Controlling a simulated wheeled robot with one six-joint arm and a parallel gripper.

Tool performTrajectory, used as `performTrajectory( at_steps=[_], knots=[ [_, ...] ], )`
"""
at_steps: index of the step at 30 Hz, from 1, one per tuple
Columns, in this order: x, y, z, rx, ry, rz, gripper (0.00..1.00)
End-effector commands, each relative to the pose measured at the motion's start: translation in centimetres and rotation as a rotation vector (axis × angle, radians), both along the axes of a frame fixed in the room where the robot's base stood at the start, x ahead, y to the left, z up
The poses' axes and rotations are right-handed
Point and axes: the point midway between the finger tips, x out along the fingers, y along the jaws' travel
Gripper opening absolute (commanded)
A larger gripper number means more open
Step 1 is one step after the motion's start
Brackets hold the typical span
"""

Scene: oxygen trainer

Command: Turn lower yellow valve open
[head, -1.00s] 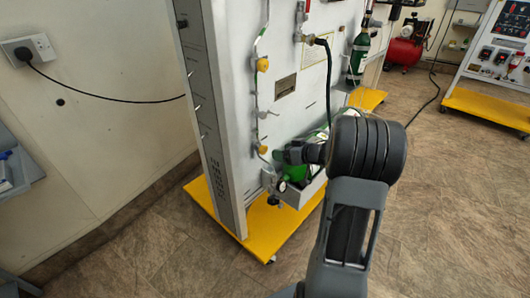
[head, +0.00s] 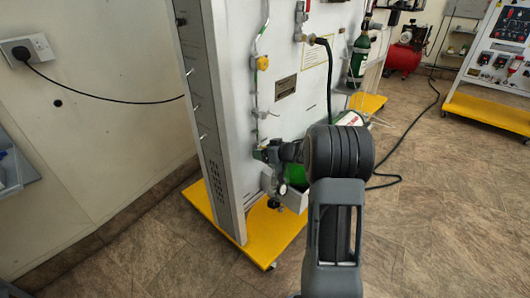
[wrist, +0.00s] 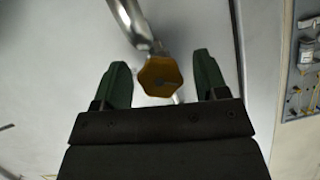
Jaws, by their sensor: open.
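The lower yellow valve has a lobed knob (wrist: 159,74), which shows in the wrist view between the two dark green fingers of my gripper (wrist: 160,62). A gap shows on each side of the knob, so neither finger seems to touch it. A silver pipe (wrist: 131,20) runs up from the knob. In the head view my gripper (head: 264,154) is at the lower part of the panel and mostly hides the lower valve. The jaws are open and hold nothing. The upper yellow valve (head: 262,62) is above on the same panel (head: 290,60).
The panel stands on a yellow base (head: 255,240). A light box (head: 297,199) with a green cylinder is just right of my gripper. A dark green bottle (head: 358,60) hangs further right. A black hose (head: 328,75) runs down the panel. Open floor lies in front.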

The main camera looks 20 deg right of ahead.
Motion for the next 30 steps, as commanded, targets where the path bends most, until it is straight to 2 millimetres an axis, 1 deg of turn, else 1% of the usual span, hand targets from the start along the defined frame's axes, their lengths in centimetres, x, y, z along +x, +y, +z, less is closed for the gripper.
performTrajectory(
  at_steps=[1, 2, 16, 20, 30],
  knots=[
    [-0.01, -0.02, 0.01, 0.000, 0.000, 0.000, 0.65],
    [-0.01, -0.02, 0.01, 0.000, 0.000, 0.000, 0.62],
    [-0.03, -0.06, 0.01, 0.000, 0.000, -0.001, 0.17],
    [-0.03, -0.04, 0.11, -0.026, -0.013, -0.002, 0.17],
    [-0.04, -0.03, -0.16, -0.314, -0.145, -0.003, 0.17]
  ],
)
